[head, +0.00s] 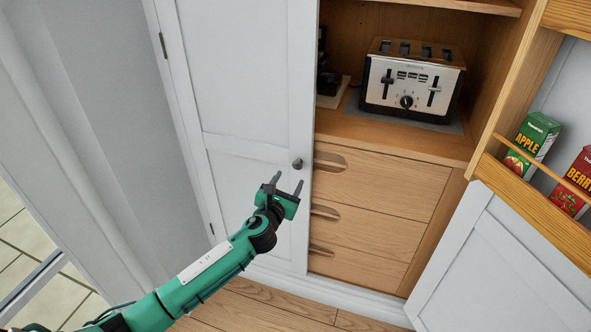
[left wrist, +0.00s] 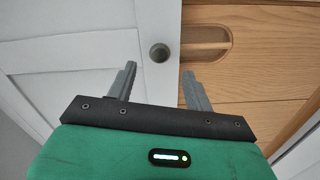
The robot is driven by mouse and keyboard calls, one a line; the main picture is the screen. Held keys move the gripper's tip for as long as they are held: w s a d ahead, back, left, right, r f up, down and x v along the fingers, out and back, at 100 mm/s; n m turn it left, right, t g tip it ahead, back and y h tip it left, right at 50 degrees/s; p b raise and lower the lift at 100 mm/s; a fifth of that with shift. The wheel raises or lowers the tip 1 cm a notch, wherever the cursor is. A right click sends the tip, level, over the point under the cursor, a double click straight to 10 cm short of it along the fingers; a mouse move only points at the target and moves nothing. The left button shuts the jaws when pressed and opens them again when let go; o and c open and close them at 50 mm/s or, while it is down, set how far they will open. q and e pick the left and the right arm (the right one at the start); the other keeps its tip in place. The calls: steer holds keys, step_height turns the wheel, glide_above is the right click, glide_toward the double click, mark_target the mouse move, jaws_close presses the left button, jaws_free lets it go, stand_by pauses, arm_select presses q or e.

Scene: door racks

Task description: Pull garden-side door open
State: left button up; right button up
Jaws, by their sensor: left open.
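The white left cabinet door (head: 247,75) is shut over the left part of the cabinet. Its round grey knob (head: 297,164) sits near the door's right edge; it also shows in the left wrist view (left wrist: 159,53). My left gripper (head: 287,182) is open and empty, just below the knob in the head view. In the left wrist view the knob lies ahead, between and beyond the two fingertips, apart from both. The right door (head: 494,265) stands open, with a wooden rack on its inner side. My right gripper is not in view.
Wooden drawers (head: 375,187) with cut-out handles fill the cabinet's lower middle. A toaster (head: 412,82) stands on the shelf above. Apple (head: 533,137) and berry (head: 577,185) cartons stand in the right door's rack. The wooden floor before the left door is clear.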

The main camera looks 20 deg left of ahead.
mark_target(297, 167)
arm_select(q)
steer(key=w, duration=0.5)
steer(key=shift+w+d, duration=0.1)
steer(key=shift+w, duration=0.75)
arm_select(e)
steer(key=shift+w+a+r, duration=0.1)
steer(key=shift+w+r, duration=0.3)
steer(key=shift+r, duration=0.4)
arm_select(q)
jaws_close()
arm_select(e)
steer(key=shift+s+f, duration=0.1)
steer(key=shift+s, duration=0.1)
